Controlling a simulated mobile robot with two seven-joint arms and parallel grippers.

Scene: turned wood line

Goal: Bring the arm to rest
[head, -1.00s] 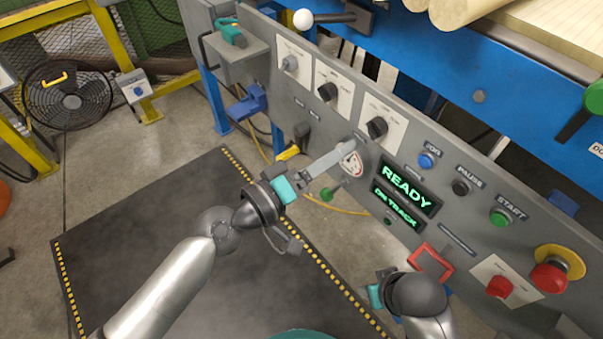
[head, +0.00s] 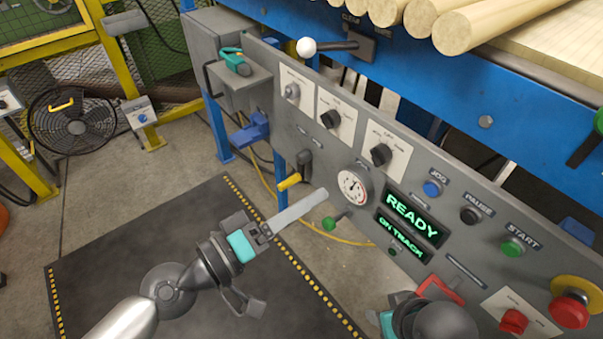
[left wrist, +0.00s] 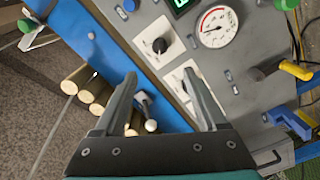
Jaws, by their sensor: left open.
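My left gripper (head: 318,196) stands in front of the grey control panel (head: 262,80), seen edge-on in the head view, left of the gauge (head: 352,187) and apart from it. In the left wrist view its two fingers (left wrist: 160,75) are spread with nothing between them; the panel, a black knob (left wrist: 160,46) and the gauge (left wrist: 214,27) lie beyond. My right gripper (head: 397,310) is at the bottom edge of the head view, near the red frame on the panel. Its fingers are mostly hidden.
The display (head: 410,217) reads READY and ON TRACK. The red stop button (head: 570,308) is lower right. The dark floor mat (head: 130,235) is clear.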

